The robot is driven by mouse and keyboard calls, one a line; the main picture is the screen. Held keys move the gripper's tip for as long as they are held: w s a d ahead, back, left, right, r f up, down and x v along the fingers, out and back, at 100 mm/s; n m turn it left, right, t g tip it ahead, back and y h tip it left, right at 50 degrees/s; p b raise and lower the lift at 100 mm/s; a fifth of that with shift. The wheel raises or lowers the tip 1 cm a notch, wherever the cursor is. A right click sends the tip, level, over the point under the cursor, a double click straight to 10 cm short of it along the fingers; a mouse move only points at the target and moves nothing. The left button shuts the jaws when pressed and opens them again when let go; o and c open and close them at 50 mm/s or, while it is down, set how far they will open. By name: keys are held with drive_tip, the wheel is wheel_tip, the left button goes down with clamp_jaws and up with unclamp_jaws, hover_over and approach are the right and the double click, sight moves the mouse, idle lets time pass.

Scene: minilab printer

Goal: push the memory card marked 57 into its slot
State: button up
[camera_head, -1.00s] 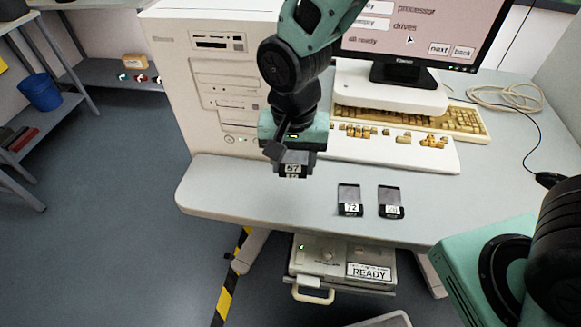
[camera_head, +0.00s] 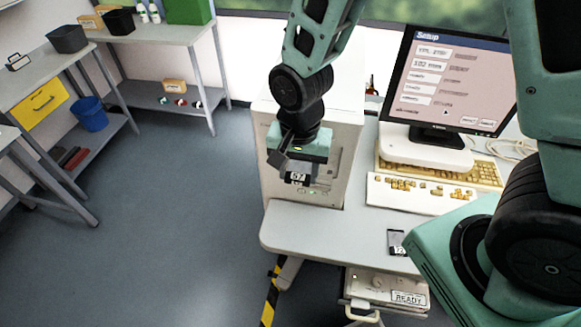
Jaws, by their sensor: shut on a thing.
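My gripper (camera_head: 297,165) is shut on the memory card marked 57 (camera_head: 297,178), a small dark card with a white label. It holds the card upright above the table's left part, in front of the beige computer tower (camera_head: 328,192). My gripper and wrist cover much of the tower's front, so its slots are mostly hidden. I cannot tell how far the card is from the tower's front. Another dark card marked 72 (camera_head: 396,243) lies on the table, partly cut off by my arm.
The monitor (camera_head: 450,85) stands on a white base at the back right. The keyboard (camera_head: 425,193) lies in front of it. A machine labelled READY (camera_head: 385,290) sits under the table (camera_head: 310,237). The floor (camera_head: 150,220) to the left is clear.

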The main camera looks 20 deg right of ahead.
drive_tip(key=shift+w+a+r, duration=0.1)
drive_tip(key=shift+r, duration=0.2)
drive_tip(key=shift+w, duration=0.3)
drive_tip(key=shift+w+d+p, duration=0.15)
drive_tip(key=shift+w+d, duration=0.6)
drive_tip(key=shift+w, duration=0.35)
drive_tip(key=shift+w+d+p, duration=0.15)
drive_tip(key=shift+w+d, duration=0.6)
drive_tip(key=shift+w, duration=0.3)
drive_tip(key=shift+w+d, duration=0.3)
drive_tip(key=shift+w, duration=0.2)
idle(0.9)
drive_tip(key=shift+w+d+p, duration=0.2)
drive_tip(key=shift+p, duration=0.1)
drive_tip(key=shift+w+d+p, duration=0.15)
drive_tip(key=shift+w+d, duration=0.45)
drive_tip(key=shift+w, duration=0.3)
drive_tip(key=shift+w+d+p, duration=0.15)
drive_tip(key=shift+w+d, duration=0.4)
drive_tip(key=shift+w, duration=0.35)
idle(1.0)
drive_tip(key=o, duration=1)
drive_tip(key=shift+o, duration=0.2)
